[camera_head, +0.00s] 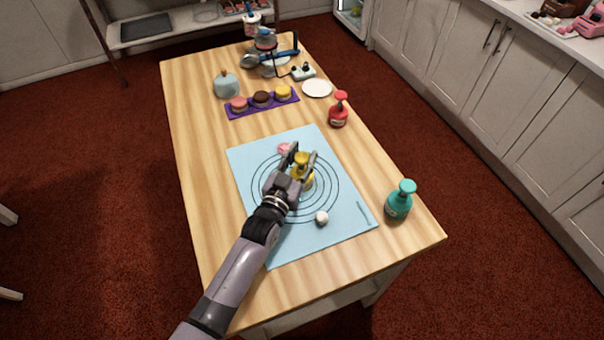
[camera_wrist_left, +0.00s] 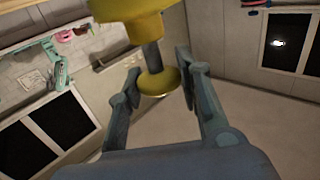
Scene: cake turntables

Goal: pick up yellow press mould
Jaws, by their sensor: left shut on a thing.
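The yellow press mould (camera_head: 302,160) is over the ringed area of the light blue mat (camera_head: 345,225). My left gripper (camera_head: 299,163) is shut on it, with one finger on each side. In the left wrist view the mould (camera_wrist_left: 158,82) shows a wide yellow part, a grey shaft and a yellow disc, and the disc lies between the fingers of my left gripper (camera_wrist_left: 155,80). I cannot tell whether the mould touches the mat. My right gripper is not in view.
A white ball (camera_head: 321,218) and a pink piece (camera_head: 284,148) lie on the mat. A teal bottle (camera_head: 398,204) and a red bottle (camera_head: 338,112) stand to the right. A purple tray (camera_head: 235,112) with round cakes and a white plate (camera_head: 317,88) are behind. The table's left side is clear.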

